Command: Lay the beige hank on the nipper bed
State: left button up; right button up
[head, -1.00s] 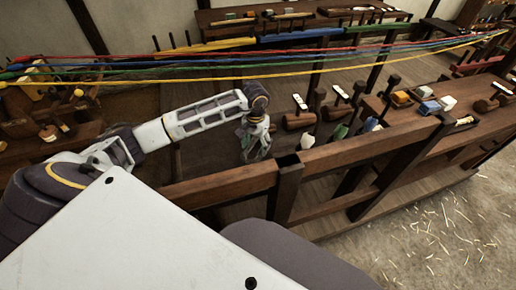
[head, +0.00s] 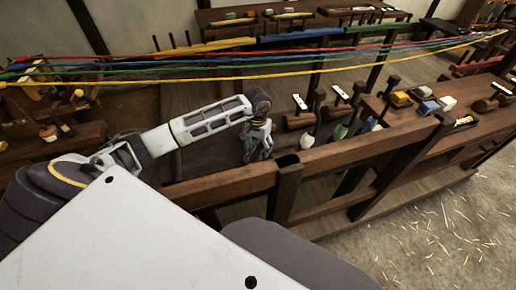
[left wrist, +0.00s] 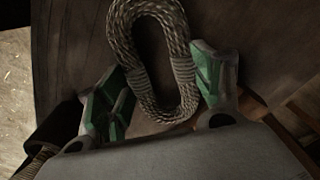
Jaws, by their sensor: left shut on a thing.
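My left gripper (head: 257,152) hangs low behind the dark wooden rail in the head view, pointing down. In the left wrist view its green-padded fingers (left wrist: 160,92) are on either side of a looped, twisted hank (left wrist: 150,50), and it is shut on it. The hank looks grey-beige in the dim light, with wrapped bands on its two sides. It is too small and covered to make out in the head view. I cannot tell which surface is the nipper bed. My right gripper is not in view.
A wooden rail (head: 370,145) with posts runs in front of my left gripper. Colored ropes (head: 200,70) stretch across above the forearm. A bench with blocks (head: 425,107) stands at the right. Mallets and tools lie on the left table (head: 85,137).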

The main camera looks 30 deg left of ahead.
pick_arm(q)
jog(key=shift+f, duration=0.55)
jog(key=o, duration=1.2)
jog(key=shift+f, duration=0.1)
jog(key=shift+r, duration=0.25)
notch_tip(320, 180, up, 12)
jog(key=shift+f, duration=0.2)
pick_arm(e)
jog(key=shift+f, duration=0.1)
